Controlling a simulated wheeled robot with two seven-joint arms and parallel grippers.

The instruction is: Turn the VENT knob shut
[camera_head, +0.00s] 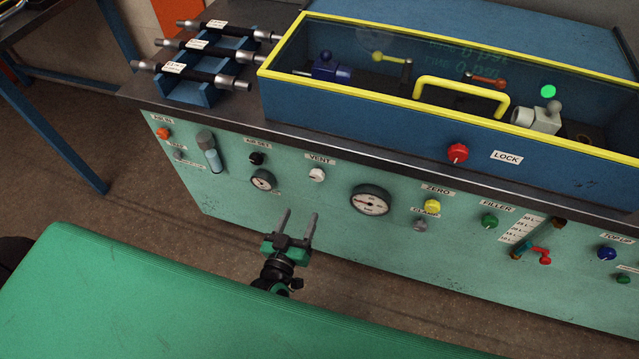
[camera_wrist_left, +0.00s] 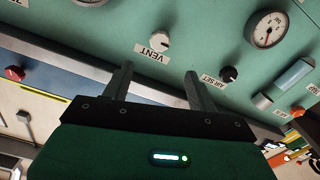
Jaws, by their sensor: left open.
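The VENT knob (camera_head: 317,174) is a small white knob on the green front panel, under a VENT label (camera_head: 321,160). In the left wrist view the VENT knob (camera_wrist_left: 159,40) shows upside down beyond the gap between my fingers, with a dark mark on it. My left gripper (camera_head: 299,216) is open and empty, below and a little left of the knob in the head view, its fingers pointing up toward the panel. The fingers also show in the left wrist view (camera_wrist_left: 157,78), apart from the knob. My right gripper is not in view.
The black AIR SET knob (camera_head: 256,158), a gauge (camera_head: 263,180) and a larger gauge (camera_head: 370,200) flank the VENT knob. A yellow knob (camera_head: 432,206) sits farther right. A yellow-framed clear-covered box (camera_head: 400,130) stands above. A green surface (camera_head: 180,300) fills the foreground.

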